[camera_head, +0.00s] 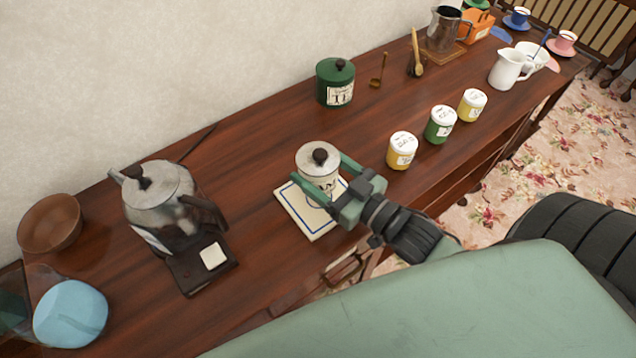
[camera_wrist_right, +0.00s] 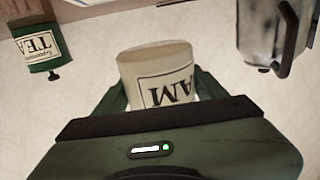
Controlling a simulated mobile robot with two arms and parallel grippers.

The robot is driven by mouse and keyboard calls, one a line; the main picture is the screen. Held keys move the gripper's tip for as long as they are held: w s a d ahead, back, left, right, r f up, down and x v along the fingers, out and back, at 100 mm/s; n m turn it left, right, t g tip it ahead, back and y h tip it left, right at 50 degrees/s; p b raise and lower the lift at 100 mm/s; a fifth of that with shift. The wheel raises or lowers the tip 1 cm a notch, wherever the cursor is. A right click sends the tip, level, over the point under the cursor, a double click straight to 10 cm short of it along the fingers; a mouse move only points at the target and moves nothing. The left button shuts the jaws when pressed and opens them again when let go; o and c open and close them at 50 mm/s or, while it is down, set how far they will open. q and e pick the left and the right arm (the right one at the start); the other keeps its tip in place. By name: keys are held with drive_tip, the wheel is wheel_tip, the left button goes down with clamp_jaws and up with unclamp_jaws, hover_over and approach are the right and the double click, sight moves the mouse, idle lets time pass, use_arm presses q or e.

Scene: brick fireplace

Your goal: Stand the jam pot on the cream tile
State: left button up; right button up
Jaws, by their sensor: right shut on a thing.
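The cream tile (camera_head: 300,212) has a blue border and lies on the sideboard. In the head view the pot overlaps the tile's upper part; I cannot tell whether its base touches the tile. My left gripper does not show.
A kettle (camera_head: 160,200) stands on a dark base to the left. A green tea pot (camera_head: 335,82) stands behind. Several small white-lidded jars, one yellow (camera_head: 402,151), stand to the right. A brown bowl (camera_head: 50,224) is far left. The sideboard (camera_head: 255,165) is clear behind the tile.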

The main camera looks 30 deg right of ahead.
drive_tip(key=shift+f, duration=2.75)
drive_tip(key=shift+f, duration=0.1)
drive_tip(key=o, duration=2)
drive_tip(key=shift+f, duration=0.15)
drive_tip(key=shift+c, duration=0.2)
drive_tip(key=b+v, duration=0.2)
drive_tip(key=v, duration=0.9)
drive_tip(key=shift+s, duration=0.15)
drive_tip(key=shift+s+d, duration=0.25)
drive_tip(key=shift+s, duration=0.1)
